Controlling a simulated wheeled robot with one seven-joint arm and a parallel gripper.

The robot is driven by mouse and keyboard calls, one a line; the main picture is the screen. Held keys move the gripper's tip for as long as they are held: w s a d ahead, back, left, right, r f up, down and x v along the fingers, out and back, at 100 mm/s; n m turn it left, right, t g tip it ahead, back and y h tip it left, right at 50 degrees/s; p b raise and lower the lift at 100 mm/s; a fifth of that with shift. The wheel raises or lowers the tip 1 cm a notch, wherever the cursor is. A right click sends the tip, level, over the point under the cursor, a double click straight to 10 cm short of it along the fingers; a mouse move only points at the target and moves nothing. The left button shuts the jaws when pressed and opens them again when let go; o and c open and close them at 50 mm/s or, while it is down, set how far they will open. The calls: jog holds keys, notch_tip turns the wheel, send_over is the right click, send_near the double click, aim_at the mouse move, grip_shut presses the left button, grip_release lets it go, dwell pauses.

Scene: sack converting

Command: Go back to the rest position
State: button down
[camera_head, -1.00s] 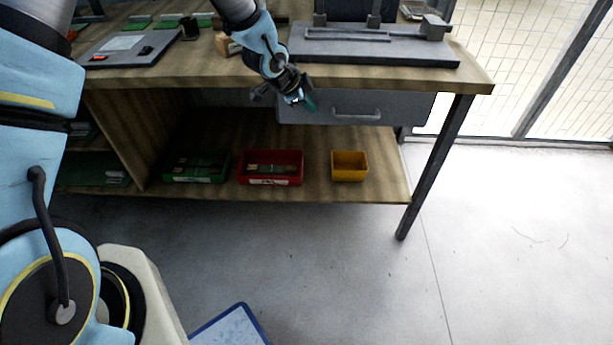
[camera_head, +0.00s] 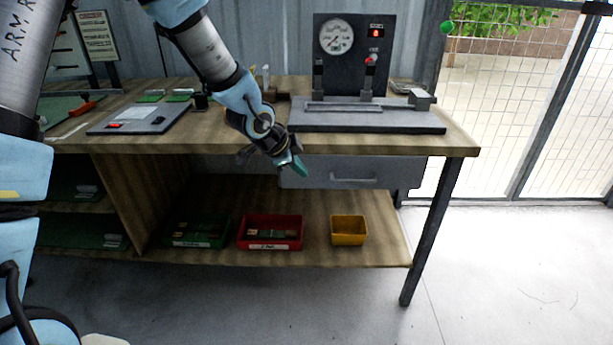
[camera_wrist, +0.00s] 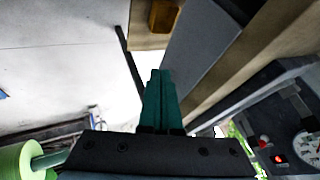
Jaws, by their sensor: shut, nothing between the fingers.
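My gripper (camera_head: 297,167) is in front of the workbench, at the height of the grey drawer (camera_head: 352,173) and close to its left end. In the head view I cannot tell whether it touches the drawer front. In the wrist view its green fingers (camera_wrist: 160,100) are together and empty. The drawer looks shut, with its handle on the front. The arm reaches down to it from the upper left, over the bench top.
A grey test stand (camera_head: 365,115) with a gauge stands on the bench (camera_head: 462,142). A grey board (camera_head: 145,122) lies at the left. Below are a green bin (camera_head: 197,243), a red bin (camera_head: 270,245) and a yellow bin (camera_head: 348,238). The floor at the right is clear.

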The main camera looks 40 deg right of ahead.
jog(key=w+a+r+n+t+y+p, duration=0.1)
jog(key=w+a+r+n+y, duration=0.2)
jog(key=a, duration=0.6)
jog(key=w+a+r+n, duration=0.2)
jog(key=a+n, duration=0.2)
jog(key=a, duration=0.5)
jog(key=w+a+r+n+t+y+p, duration=0.1)
jog(key=w+a+r+n+y, duration=0.2)
jog(key=a, duration=0.6)
jog(key=s+a+r+n, duration=0.1)
jog(key=s+a+n, duration=0.1)
jog(key=a+n, duration=0.2)
jog(key=s+a+n+g+p, duration=0.1)
jog(key=s+a+n, duration=0.2)
jog(key=a, duration=0.6)
jog(key=s+a+r+n+g+y, duration=0.1)
jog(key=s+a+n, duration=0.1)
jog(key=a+n, duration=0.4)
jog(key=shift+s+a+r, duration=0.25)
jog(key=shift+s+r, duration=0.05)
jog(key=shift+s, duration=0.1)
